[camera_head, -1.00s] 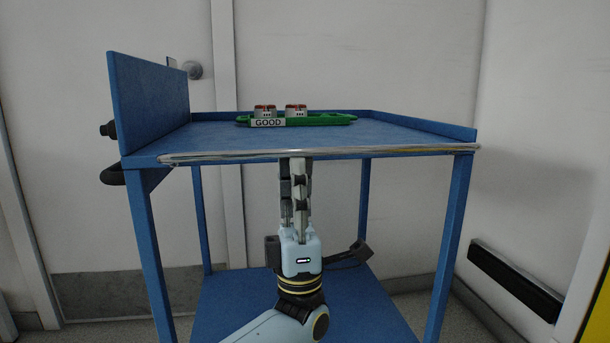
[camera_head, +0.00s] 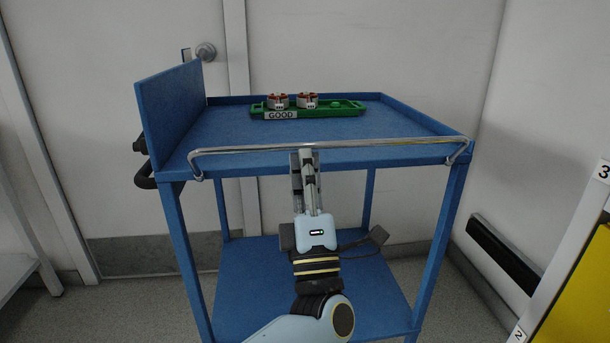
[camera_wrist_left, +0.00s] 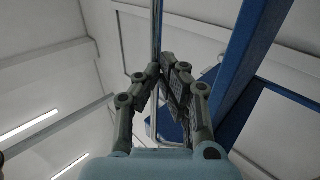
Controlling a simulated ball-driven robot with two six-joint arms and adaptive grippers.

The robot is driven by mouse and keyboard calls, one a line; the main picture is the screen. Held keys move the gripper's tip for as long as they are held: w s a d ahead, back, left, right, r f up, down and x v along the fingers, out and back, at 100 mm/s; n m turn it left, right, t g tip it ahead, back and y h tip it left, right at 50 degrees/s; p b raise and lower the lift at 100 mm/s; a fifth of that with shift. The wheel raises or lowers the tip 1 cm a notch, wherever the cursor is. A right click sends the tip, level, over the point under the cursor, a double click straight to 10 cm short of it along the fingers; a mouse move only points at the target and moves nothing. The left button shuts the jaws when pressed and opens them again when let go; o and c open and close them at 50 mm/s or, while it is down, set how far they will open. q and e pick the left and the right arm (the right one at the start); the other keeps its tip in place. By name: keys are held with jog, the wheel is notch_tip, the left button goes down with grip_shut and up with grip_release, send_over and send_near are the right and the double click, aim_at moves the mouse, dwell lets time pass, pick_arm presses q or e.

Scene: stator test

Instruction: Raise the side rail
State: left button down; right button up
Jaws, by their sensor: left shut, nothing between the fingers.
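The side rail (camera_head: 400,142) is a thin silver bar with bent ends along the near side of the blue cart (camera_head: 230,130). In the head view its bar appears slightly above the near edge of the top, with the ends bending down to that edge. My left gripper (camera_head: 303,154) points up from below, fingers together and empty, with its tips at the rail's middle. In the left wrist view the rail (camera_wrist_left: 157,35) runs past the closed fingertips of the left gripper (camera_wrist_left: 166,66). I cannot tell whether they touch. My right gripper is out of view.
A green tray (camera_head: 345,110) labelled GOOD holds two small parts (camera_head: 307,101) on the cart's top. A blue upright panel (camera_head: 172,115) stands at the cart's left end. A blue lower shelf (camera_head: 245,290) lies under my arm. A yellow panel (camera_head: 580,300) is at right.

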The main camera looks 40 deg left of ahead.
aim_at(305, 147)
pick_arm(q)
jog(key=r+g+p, duration=0.1)
jog(key=p, duration=0.1)
jog(key=h+p, duration=0.1)
jog(key=w+a+r+g+h+p, duration=0.1)
jog(key=p, duration=0.1)
jog(key=shift+r+g+p, duration=0.3)
jog(key=shift+r+p, duration=0.05)
jog(key=shift+a+h+p, duration=0.2)
jog(key=shift+h+p, duration=0.15)
jog(key=shift+h, duration=0.05)
jog(key=shift+w+a+r+p, duration=0.1)
jog(key=shift+w+a+p, duration=0.4)
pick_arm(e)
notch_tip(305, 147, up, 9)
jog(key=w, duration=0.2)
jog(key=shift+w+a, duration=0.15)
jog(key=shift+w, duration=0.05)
pick_arm(q)
jog(key=shift+a, duration=0.1)
